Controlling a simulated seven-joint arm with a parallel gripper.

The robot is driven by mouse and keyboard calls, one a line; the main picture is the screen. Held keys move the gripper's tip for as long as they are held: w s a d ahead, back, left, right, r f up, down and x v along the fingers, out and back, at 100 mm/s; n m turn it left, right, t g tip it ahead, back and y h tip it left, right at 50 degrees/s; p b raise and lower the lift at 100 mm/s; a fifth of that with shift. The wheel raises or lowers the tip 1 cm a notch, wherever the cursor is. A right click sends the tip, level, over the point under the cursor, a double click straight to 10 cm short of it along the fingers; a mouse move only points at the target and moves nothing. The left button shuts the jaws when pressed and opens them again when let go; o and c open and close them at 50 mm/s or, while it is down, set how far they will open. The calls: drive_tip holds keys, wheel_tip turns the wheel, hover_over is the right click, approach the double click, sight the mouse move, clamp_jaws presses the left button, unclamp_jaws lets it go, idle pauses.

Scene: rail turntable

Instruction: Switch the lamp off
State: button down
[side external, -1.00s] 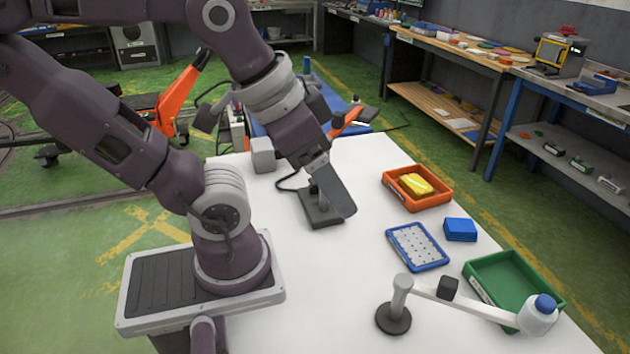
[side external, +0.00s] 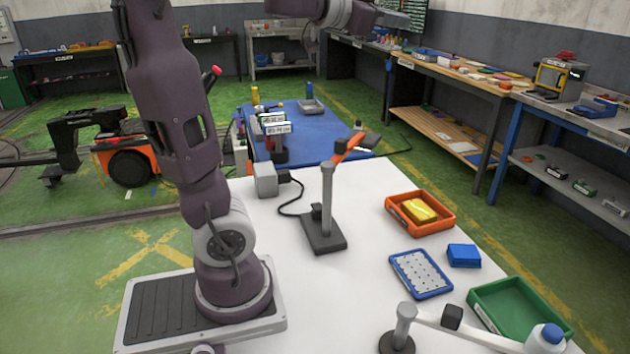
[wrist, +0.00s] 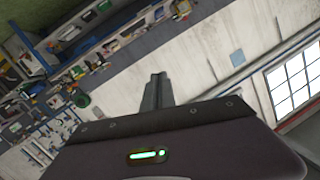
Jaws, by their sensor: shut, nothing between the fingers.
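A desk lamp stands on the white table, with a dark base (side external: 323,233), a grey post (side external: 327,190), an orange arm (side external: 346,148) and a dark head (side external: 368,140) pointing right. A black cable runs from near its base to a grey box (side external: 265,179). I cannot tell whether the lamp is lit. My gripper (side external: 396,17) is high above the table at the top of the side view, well apart from the lamp. In the wrist view my gripper (wrist: 158,77) has its fingers together and holds nothing; the lamp is not visible there.
An orange bin (side external: 420,228) with a yellow item, a blue perforated tray (side external: 420,292), a blue block (side external: 464,256) and a green bin (side external: 520,312) lie on the right. A second post with a white arm (side external: 470,330) stands at front.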

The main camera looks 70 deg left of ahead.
drive_tip(key=s+a+f+m+g+h, duration=0.1)
drive_tip(key=s+f+g+h, duration=0.15)
drive_tip(key=f, duration=0.25)
drive_tip(key=s+a+f+g+h, duration=0.1)
drive_tip(key=s+f+g, duration=0.15)
drive_tip(key=f, duration=0.25)
drive_tip(key=n+g, duration=0.2)
drive_tip(key=g, duration=0.6)
hover_over(319, 207)
drive_tip(key=s+a, duration=0.1)
drive_tip(key=s, duration=0.3)
wheel_tip(319, 207, down, 16)
drive_tip(key=shift+h, duration=0.25)
drive_tip(key=x, duration=1.2)
drive_tip(key=shift+s+d+f, duration=0.1)
drive_tip(key=shift+f, duration=0.1)
drive_tip(key=shift+d+f, duration=0.1)
drive_tip(key=shift+f, duration=0.55)
